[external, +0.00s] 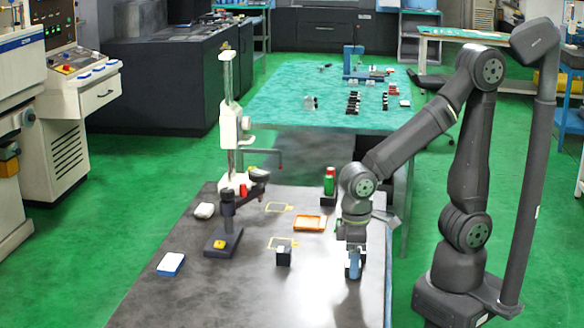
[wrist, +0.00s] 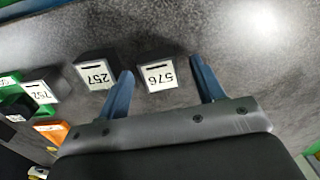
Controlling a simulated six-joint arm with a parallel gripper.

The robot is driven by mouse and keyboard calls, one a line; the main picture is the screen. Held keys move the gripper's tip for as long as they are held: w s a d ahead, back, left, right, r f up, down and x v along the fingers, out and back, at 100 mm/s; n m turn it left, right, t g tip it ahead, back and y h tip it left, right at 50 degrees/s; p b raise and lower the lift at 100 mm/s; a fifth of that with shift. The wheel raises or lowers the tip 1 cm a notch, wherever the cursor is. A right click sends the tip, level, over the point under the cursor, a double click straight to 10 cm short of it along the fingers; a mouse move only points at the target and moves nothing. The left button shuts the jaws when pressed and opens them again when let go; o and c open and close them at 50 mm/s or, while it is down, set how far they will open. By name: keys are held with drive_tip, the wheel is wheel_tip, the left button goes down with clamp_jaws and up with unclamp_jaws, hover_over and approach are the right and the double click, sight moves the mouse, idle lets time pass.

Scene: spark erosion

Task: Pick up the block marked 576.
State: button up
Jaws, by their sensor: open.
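The block marked 576 (wrist: 158,77) is dark with a white label on top and shows upside down in the wrist view. It appears between the two blue fingers of my gripper (wrist: 162,68), with space on both sides; I cannot tell the height of the fingers above it. In the external view my gripper (external: 354,266) points down over the right part of the dark table, and I cannot make out the 576 block there. A similar block marked 257 (wrist: 95,74) sits left of it in the wrist view, close to the left finger.
A block marked 752 (wrist: 40,92) lies farther left. In the external view a dark block (external: 284,256) stands left of my gripper, its label unreadable. An orange tray (external: 309,223), a red-capped green bottle (external: 329,183) and a stand with a column (external: 230,130) are also on the table.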

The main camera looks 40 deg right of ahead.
drive_tip(key=c, duration=1.3)
drive_tip(key=shift+r, duration=0.1)
drive_tip(key=shift+c, duration=0.2)
